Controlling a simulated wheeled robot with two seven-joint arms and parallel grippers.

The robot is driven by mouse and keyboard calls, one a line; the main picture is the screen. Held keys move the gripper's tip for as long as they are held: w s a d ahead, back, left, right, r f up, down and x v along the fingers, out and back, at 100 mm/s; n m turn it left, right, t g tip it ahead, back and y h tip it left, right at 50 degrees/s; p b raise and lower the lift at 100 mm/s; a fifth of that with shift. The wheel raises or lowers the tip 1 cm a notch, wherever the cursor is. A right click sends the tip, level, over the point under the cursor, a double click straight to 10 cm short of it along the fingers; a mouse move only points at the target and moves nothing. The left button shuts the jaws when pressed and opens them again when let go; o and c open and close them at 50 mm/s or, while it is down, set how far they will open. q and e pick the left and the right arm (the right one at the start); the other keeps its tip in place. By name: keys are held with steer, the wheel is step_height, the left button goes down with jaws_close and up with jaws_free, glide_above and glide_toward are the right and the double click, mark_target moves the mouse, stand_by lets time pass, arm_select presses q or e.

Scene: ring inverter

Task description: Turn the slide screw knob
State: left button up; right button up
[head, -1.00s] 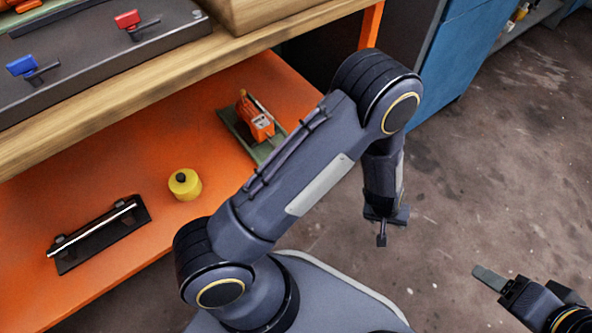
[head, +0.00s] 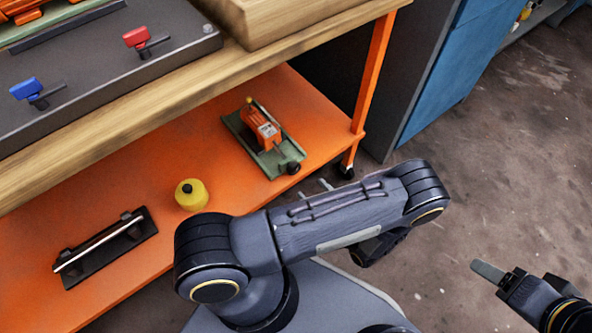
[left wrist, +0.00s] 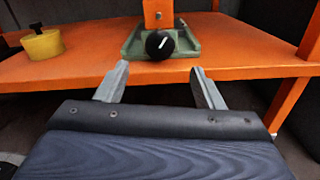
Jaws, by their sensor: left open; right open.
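The slide screw knob (head: 293,168) is a black round knob at the near end of the green slide base (head: 268,155), which carries an orange block (head: 262,130) on the orange lower shelf. In the left wrist view the knob (left wrist: 160,44) faces me with a white mark on it. My left gripper (head: 318,189) is open and empty; its arm hides most of it in the head view. In its wrist view the fingers (left wrist: 160,68) are spread either side of the knob's line, short of it and not touching. My right gripper (head: 490,272) is open and empty over the floor.
A yellow round object (head: 192,194) with a black top and a black holder with a shiny rod (head: 105,247) lie on the shelf (head: 130,265) to the left. The wooden worktop (head: 200,97) overhangs it. An orange leg (head: 373,85) stands at the right.

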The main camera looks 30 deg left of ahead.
mark_target(296, 171)
arm_select(q)
steer(key=b+x, duration=0.1)
steer(key=x, duration=0.5)
steer(key=shift+a+b, duration=0.1)
steer(key=shift+b, duration=0.2)
steer(key=shift+w+a, duration=0.3)
steer(key=shift+a, duration=0.3)
steer(key=c, duration=1)
steer(key=n, duration=0.2)
steer(key=shift+n+b, duration=0.3)
steer(key=shift+b, duration=0.1)
steer(key=n, duration=0.3)
steer(key=o, duration=1)
